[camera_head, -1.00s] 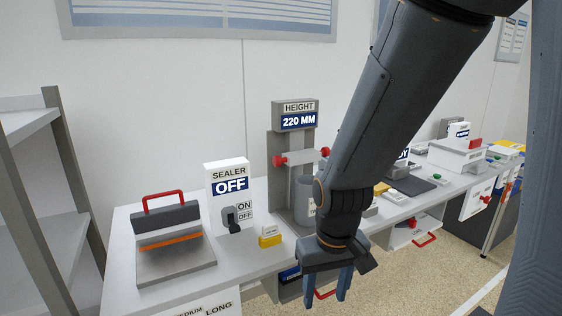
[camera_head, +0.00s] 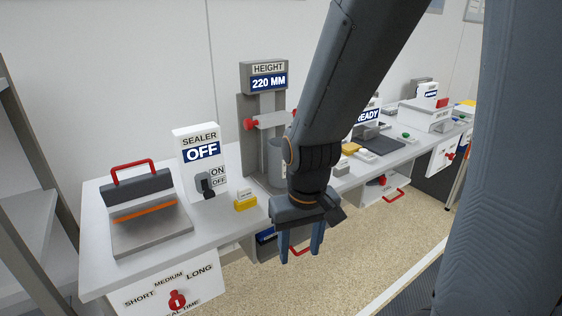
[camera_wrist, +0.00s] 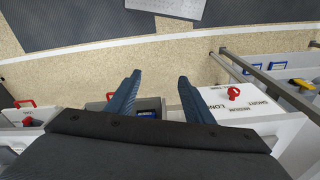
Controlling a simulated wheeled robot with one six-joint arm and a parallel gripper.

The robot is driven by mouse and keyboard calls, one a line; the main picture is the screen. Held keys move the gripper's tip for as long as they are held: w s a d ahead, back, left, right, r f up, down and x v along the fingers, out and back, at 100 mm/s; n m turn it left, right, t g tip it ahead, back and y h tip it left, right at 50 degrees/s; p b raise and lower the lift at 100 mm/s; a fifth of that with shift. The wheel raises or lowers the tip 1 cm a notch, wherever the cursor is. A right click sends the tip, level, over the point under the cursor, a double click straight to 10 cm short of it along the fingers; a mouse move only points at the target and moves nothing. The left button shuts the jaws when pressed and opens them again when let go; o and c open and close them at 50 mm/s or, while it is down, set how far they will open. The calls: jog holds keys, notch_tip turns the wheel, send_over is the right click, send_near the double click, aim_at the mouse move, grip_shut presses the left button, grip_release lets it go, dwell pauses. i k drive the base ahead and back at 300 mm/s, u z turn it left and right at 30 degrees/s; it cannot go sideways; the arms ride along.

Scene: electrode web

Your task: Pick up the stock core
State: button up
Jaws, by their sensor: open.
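I cannot tell for sure which thing is the stock core. A grey cylinder (camera_head: 277,163) stands on the bench below the height gauge (camera_head: 265,100), which reads 220 MM; my arm partly hides it. My gripper (camera_head: 300,258) is open and empty, pointing down in front of the bench's front edge, above the floor. In the wrist view, the spread fingers of my gripper (camera_wrist: 157,78) have nothing between them. Below the bench top, an open compartment (camera_wrist: 172,106) holds blue-labelled items (camera_wrist: 147,114).
A shelf rack (camera_head: 40,190) stands at the left. Red drawer handles (camera_head: 393,195) stick out in front. The speckled floor (camera_head: 385,240) is clear.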

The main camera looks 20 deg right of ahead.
aim_at(276, 164)
jog(key=u, duration=1.45)
jog(key=k, duration=0.65)
jog(key=z, duration=1)
jog(key=i, duration=1)
